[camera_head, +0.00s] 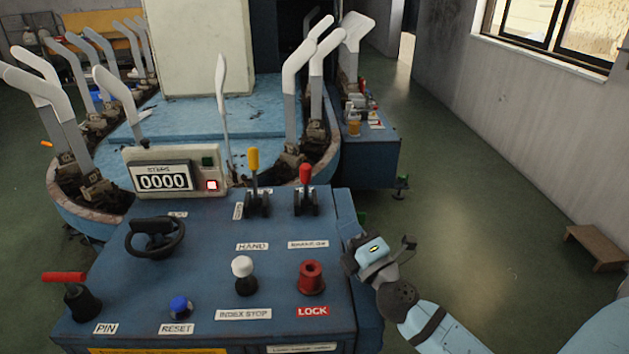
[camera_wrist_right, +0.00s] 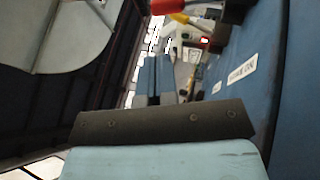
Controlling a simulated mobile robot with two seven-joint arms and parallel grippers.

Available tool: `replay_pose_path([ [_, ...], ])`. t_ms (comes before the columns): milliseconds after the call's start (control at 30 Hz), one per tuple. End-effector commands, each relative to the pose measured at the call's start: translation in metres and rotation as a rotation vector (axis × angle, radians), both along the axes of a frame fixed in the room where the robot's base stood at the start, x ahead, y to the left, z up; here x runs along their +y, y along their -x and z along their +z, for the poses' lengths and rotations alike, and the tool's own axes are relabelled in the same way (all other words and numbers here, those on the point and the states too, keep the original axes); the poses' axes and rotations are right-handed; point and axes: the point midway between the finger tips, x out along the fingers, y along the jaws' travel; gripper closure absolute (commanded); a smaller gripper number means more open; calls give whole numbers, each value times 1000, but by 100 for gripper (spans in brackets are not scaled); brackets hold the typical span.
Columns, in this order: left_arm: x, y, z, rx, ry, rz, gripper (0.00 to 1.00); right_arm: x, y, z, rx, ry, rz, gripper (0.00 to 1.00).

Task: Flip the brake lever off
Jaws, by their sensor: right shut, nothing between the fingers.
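The brake lever (camera_head: 306,177) has a red handle and stands upright at the back right of the blue control panel. A small label (camera_head: 308,244) on the panel in front of it seems to read BRAKE. My right gripper (camera_head: 357,243) is just off the panel's right edge, to the right of and nearer than the lever, not touching it. Its fingers are shut and empty. In the right wrist view the red handle (camera_wrist_right: 167,5) shows at the top edge, beyond the shut fingers (camera_wrist_right: 157,82). My left gripper is not in view.
A yellow-handled lever (camera_head: 253,160) stands left of the red one. The panel (camera_head: 210,270) also carries a handwheel (camera_head: 155,238), a white knob (camera_head: 243,268), a red LOCK knob (camera_head: 311,275) and a counter (camera_head: 163,180). The floor (camera_head: 470,220) on the right is clear up to a wooden stool (camera_head: 598,246).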

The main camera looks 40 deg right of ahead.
Motion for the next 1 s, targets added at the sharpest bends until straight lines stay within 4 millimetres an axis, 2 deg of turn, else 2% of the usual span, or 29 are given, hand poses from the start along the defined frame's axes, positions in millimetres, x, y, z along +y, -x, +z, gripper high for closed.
replay_pose_path([
  [33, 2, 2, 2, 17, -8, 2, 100, 0, -9, 9, -3, 2, 2, 100],
  [100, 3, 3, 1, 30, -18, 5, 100, -1, -23, 13, -4, 3, 1, 100],
  [367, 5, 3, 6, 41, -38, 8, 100, -4, -76, 29, -4, 3, 1, 100],
  [500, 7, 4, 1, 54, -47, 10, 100, -6, -98, 35, -2, 2, 0, 100],
  [700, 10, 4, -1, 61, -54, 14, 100, -6, -116, 39, -1, 0, 1, 100],
  [1000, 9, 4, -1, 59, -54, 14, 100, -6, -119, 39, 0, -1, 1, 100],
])
